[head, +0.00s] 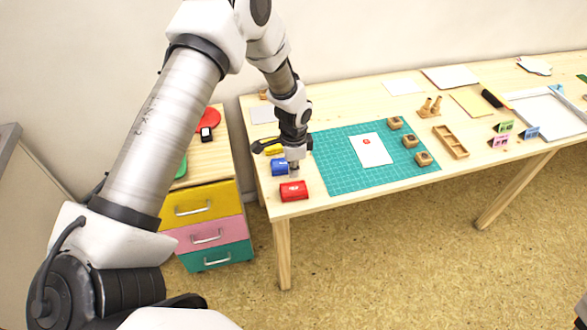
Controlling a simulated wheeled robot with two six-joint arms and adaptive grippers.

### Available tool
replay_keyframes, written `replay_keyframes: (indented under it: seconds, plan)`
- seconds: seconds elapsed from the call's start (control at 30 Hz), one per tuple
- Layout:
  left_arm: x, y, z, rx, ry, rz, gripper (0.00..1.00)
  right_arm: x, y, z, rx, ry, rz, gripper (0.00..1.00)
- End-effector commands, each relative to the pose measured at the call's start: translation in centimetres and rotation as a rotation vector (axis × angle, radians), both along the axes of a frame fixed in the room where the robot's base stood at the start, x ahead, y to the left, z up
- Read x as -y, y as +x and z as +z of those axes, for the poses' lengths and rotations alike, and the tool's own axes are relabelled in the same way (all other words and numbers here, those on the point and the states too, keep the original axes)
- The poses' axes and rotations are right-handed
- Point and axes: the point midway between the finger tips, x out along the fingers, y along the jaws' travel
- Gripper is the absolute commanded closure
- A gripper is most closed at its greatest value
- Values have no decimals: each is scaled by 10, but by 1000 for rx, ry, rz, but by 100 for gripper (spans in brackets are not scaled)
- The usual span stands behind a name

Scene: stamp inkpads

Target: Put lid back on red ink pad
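The red ink pad (293,191) is a small red box with a pale mark on its top, near the front left corner of the table. I cannot make out a separate lid or a gap between lid and pad. My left gripper (294,168) points down just behind and above the red box, close to the blue ink pad (279,168). Its fingers are small and partly blurred against the pads, so their opening and any contact are unclear. A yellow ink pad (274,149) is behind the blue one, partly hidden by my gripper. My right gripper is out of view.
A green cutting mat (345,181) with a white stamped card (371,150) and several wooden stamps (410,141) is right of the pads. A wooden tray (451,141) stands beyond. A drawer cabinet (203,205) is left of the table.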

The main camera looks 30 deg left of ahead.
Motion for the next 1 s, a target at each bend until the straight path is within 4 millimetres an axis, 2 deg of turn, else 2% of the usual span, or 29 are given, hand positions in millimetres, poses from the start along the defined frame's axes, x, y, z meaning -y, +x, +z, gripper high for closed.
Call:
replay_keyframes:
  seconds: [0.27,1.0]
  plan:
    - [0,0,-2,0,0,0,100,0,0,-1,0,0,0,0]
    - [0,0,-25,0,0,0,100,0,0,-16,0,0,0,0]
